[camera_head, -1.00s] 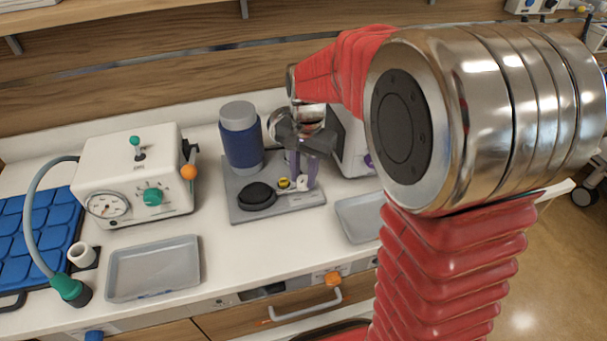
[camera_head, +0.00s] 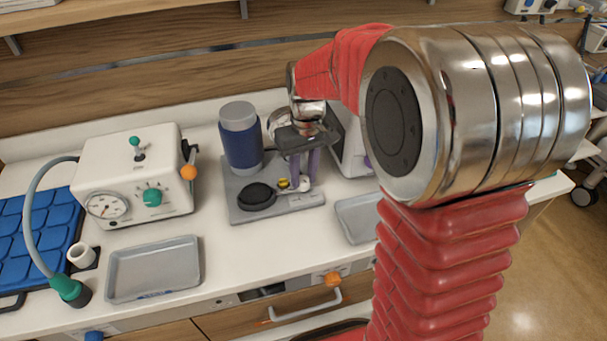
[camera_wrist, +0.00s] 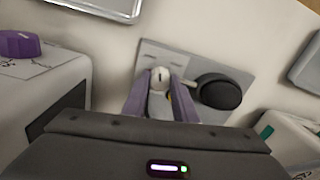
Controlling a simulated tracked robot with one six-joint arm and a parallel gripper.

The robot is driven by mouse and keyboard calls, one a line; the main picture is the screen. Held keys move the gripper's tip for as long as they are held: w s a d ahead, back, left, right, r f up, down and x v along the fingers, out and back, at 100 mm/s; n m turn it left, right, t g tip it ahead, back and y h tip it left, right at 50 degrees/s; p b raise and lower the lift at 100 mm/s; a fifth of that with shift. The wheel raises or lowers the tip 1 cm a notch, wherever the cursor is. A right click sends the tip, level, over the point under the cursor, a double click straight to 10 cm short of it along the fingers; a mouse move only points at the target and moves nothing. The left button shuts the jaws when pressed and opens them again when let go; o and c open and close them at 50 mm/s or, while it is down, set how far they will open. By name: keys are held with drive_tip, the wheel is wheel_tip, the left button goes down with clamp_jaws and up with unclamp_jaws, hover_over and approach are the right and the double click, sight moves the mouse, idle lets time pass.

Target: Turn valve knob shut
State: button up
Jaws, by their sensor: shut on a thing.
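The valve knob, a small pale piece with a dark mark (camera_wrist: 160,76), stands on a grey base plate (camera_head: 240,186) on the counter. My gripper (camera_head: 304,180) points down over the right part of this plate. Its two purple fingers are shut on the pale knob, one on each side, as the wrist view shows (camera_wrist: 157,88). The knob's lower part is partly hidden by the fingers. A small yellow part (camera_head: 283,183) sits just left of the fingers in the head view.
A white gauge box (camera_head: 113,170) stands left; a white unit with a purple knob (camera_wrist: 18,44) stands close beside the gripper. Grey trays (camera_head: 152,270) lie in front.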

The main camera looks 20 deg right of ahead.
sight(305, 177)
drive_tip(key=n, duration=0.5)
drive_tip(key=shift+w, duration=0.1)
idle(0.3)
drive_tip(key=o, duration=1)
drive_tip(key=shift+o, duration=0.2)
wheel_tip(305, 177, up, 14)
drive_tip(key=shift+w+d+f, duration=0.15)
drive_tip(key=shift+d, duration=0.1)
idle(0.4)
